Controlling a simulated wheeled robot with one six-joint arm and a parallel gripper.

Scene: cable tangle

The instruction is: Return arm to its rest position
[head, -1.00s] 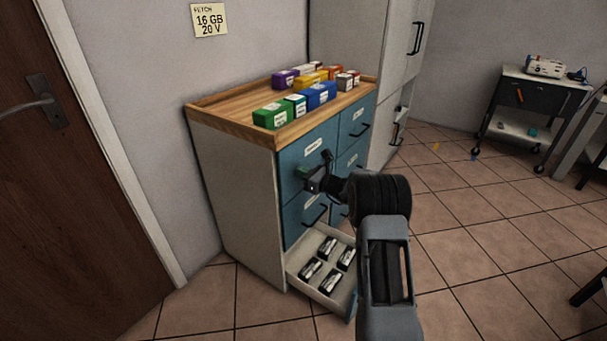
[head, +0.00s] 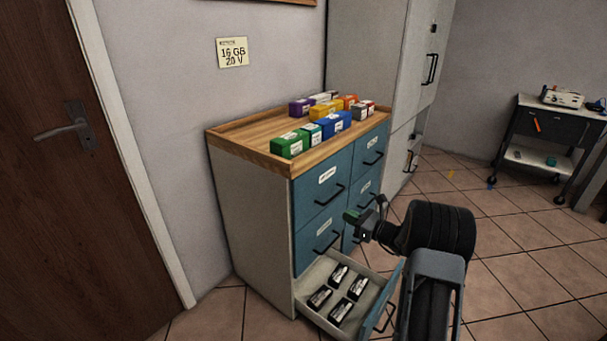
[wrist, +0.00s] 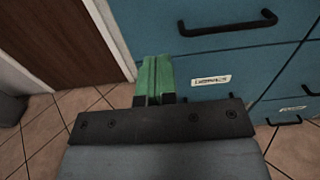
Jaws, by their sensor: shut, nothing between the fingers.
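My gripper (head: 352,215) is in front of the blue drawer cabinet (head: 250,220) in the head view, above the open bottom drawer (head: 376,288). In the wrist view its green fingers (wrist: 154,78) are together with nothing between them. Behind them is a blue drawer front with a black handle (wrist: 228,27) and a white label (wrist: 210,80). My arm reaches up from the bottom right of the head view.
Several dark packs (head: 340,312) lie in the open drawer. Coloured boxes (head: 337,123) stand on the wooden top (head: 240,140). A brown door (head: 60,150) is at left, a grey locker (head: 370,60) behind, a trolley (head: 545,135) at right. Tiled floor at right is largely clear.

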